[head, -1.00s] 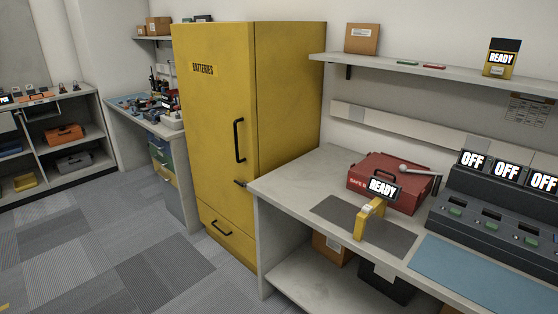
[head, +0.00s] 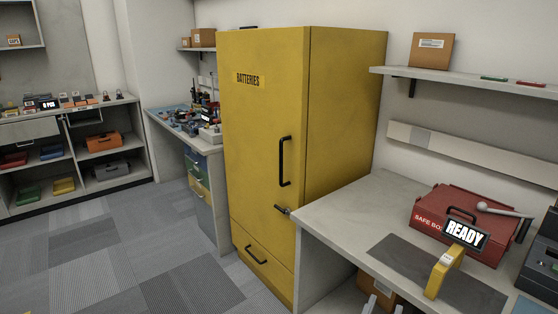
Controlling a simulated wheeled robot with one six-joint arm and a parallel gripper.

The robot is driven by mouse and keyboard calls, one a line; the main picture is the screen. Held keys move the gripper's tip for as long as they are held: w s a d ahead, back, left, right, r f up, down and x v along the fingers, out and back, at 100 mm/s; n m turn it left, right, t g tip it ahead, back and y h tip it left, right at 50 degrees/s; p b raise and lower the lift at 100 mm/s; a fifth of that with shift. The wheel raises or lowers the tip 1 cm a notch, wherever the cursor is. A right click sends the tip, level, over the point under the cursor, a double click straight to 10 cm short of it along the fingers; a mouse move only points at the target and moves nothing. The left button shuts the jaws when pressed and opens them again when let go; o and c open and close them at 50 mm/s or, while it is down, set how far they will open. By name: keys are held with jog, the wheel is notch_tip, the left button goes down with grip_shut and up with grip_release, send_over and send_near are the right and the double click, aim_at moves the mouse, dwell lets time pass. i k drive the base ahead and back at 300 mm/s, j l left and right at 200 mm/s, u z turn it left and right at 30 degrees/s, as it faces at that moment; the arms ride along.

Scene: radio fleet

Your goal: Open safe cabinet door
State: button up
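The yellow safe cabinet (head: 262,130), labelled BATTERIES, stands upright in the middle of the head view. Its tall door is shut. A black vertical handle (head: 285,161) is on the right side of the door, with a small dark latch (head: 283,210) below it at the right edge. A lower drawer with its own black handle (head: 256,255) is shut too. Pale tips at the bottom edge, in front of the bench, look like my gripper (head: 383,306). Most of it is cut off by the frame, and it is well apart from the cabinet.
A grey bench (head: 345,212) stands right of the cabinet, close to its front corner. Carpet floor (head: 135,255) is clear in front and left. Open shelving (head: 75,165) stands far left.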

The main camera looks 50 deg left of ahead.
aim_at(263, 74)
jog(key=i+j+u, duration=0.1)
jog(key=i+j, duration=0.2)
jog(key=j, duration=0.3)
jog(key=i+j+u, duration=0.15)
jog(key=i+j, duration=0.15)
jog(key=j, duration=0.25)
jog(key=i+j+u, duration=0.1)
jog(key=i+j, duration=0.2)
jog(key=j, duration=0.25)
jog(key=i+j+u, duration=0.1)
jog(key=i+j, duration=0.25)
jog(key=j, duration=0.2)
